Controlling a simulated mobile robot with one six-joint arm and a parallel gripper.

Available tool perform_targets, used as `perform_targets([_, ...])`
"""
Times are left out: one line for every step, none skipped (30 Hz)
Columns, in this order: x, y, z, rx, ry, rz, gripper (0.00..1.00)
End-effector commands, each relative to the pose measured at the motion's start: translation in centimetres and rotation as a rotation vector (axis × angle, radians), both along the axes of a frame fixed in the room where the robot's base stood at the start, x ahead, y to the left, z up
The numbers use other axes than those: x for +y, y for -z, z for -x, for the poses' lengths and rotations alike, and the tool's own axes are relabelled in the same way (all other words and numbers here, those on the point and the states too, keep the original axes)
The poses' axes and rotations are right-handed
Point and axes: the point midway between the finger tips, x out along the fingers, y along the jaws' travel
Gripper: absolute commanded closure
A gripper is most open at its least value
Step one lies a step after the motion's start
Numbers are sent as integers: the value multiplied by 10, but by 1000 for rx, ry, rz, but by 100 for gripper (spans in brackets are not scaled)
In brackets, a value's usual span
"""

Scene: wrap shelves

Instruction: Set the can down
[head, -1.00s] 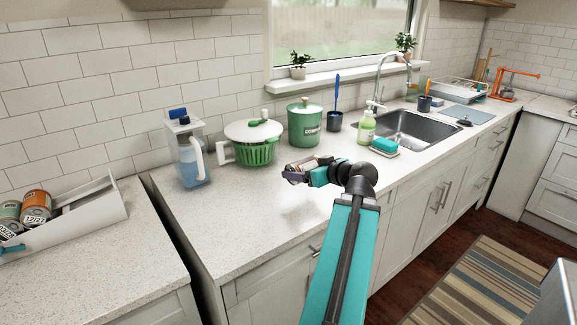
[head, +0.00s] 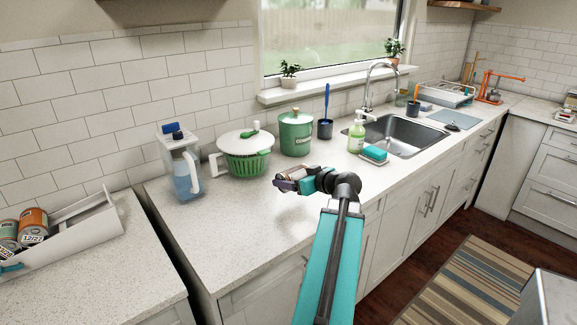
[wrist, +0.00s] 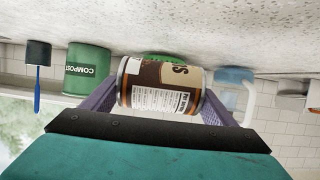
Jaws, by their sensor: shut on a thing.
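The can (wrist: 162,86) has a brown and cream label with a barcode panel. In the wrist view it lies sideways across the picture, between the two purple fingers of my gripper (wrist: 160,100). My gripper is shut on it. In the head view my gripper (head: 288,182) is over the counter (head: 235,215), in front of the green-basket salad spinner. The can is small and mostly hidden there by the fingers. I cannot tell from the head view whether it touches the counter; the wrist view shows the speckled counter surface (wrist: 190,25) close beyond it.
Behind my gripper stand a water jug (head: 183,170), the salad spinner (head: 246,160) and a green compost bin (head: 295,135). A soap bottle (head: 356,137), sponge dish (head: 374,155) and sink lie right. A white rack with cans (head: 75,235) is left, past a gap. The counter front-left is clear.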

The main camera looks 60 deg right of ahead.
Motion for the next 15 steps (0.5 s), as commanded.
perform_targets([-8,-1,-6,-1,-1,0,58])
perform_targets([-11,-1,-8,-2,-1,0,58])
perform_targets([-15,0,-11,-2,-1,0,58])
perform_targets([-18,0,-13,-2,-1,0,58])
perform_targets([-21,0,-15,-2,0,1,58])
perform_targets([-24,1,-18,-2,0,0,58])
perform_targets([-27,1,-20,-2,0,0,58])
perform_targets([-30,1,-22,-2,0,0,58])
perform_targets([-33,2,-25,-2,-1,-1,58])
perform_targets([-35,2,-27,-2,-1,-1,58])
perform_targets([-38,3,-30,-2,-2,-1,58])
perform_targets([-41,3,-33,-2,-2,-1,58])
perform_targets([-44,3,-35,-2,-2,-1,58])
perform_targets([-47,3,-37,-2,-1,0,58])
perform_targets([-51,4,-39,-3,-1,1,58])
